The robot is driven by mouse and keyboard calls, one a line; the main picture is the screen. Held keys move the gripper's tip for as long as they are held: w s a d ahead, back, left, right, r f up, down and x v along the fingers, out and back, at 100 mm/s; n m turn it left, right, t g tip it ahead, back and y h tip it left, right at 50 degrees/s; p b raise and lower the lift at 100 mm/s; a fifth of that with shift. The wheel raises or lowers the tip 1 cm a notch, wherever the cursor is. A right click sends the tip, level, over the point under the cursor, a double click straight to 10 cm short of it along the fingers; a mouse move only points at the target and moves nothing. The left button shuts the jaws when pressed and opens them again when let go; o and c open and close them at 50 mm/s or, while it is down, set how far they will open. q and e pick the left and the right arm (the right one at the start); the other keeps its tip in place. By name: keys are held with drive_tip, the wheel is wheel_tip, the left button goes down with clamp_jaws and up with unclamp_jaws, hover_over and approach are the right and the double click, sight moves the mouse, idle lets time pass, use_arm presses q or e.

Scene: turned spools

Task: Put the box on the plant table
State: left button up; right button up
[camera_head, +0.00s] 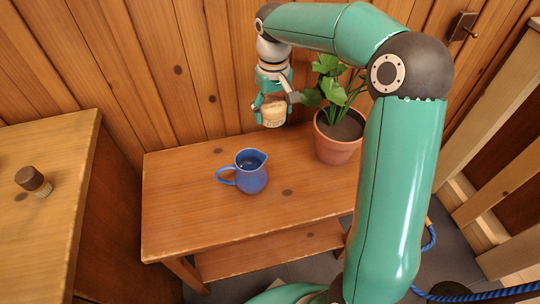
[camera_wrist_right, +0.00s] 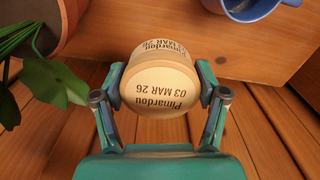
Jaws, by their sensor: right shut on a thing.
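A small round cream box (camera_head: 273,114) with dark lettering is held in my right gripper (camera_head: 272,105). In the right wrist view the box (camera_wrist_right: 160,85) sits between both fingers of my right gripper (camera_wrist_right: 160,90), which touch its sides. The wooden plant table (camera_head: 190,200) stands in the middle of the head view, bearing a potted plant. The box is near the table's back edge, by the wall; in the head view it appears above the tabletop, and the exact gap is hard to tell. My left gripper is not in view.
A blue jug (camera_head: 252,173) stands mid-table. The potted plant (camera_head: 338,135) is right of the box, its leaves close to my gripper. A brown-capped jar (camera_head: 34,181) stands on a wooden cabinet (camera_head: 50,235) at left. The table's left part is clear.

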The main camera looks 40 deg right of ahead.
sight(275, 121)
drive_tip(key=f, duration=0.2)
drive_tip(key=f+b, duration=0.1)
drive_tip(key=f, duration=0.5)
drive_tip(key=shift+s+d+f, duration=0.1)
drive_tip(key=shift+s+d, duration=0.1)
drive_tip(key=shift+d, duration=0.05)
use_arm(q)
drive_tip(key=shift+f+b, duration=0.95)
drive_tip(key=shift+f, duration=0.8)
use_arm(e)
drive_tip(key=shift+f, duration=3.3)
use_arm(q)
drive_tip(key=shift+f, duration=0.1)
use_arm(e)
drive_tip(key=o, duration=1.1)
wheel_tip(275, 121, up, 11)
drive_tip(key=p, duration=0.2)
drive_tip(key=shift+f+p, duration=0.1)
drive_tip(key=shift+p, duration=0.2)
drive_tip(key=shift+r, duration=0.65)
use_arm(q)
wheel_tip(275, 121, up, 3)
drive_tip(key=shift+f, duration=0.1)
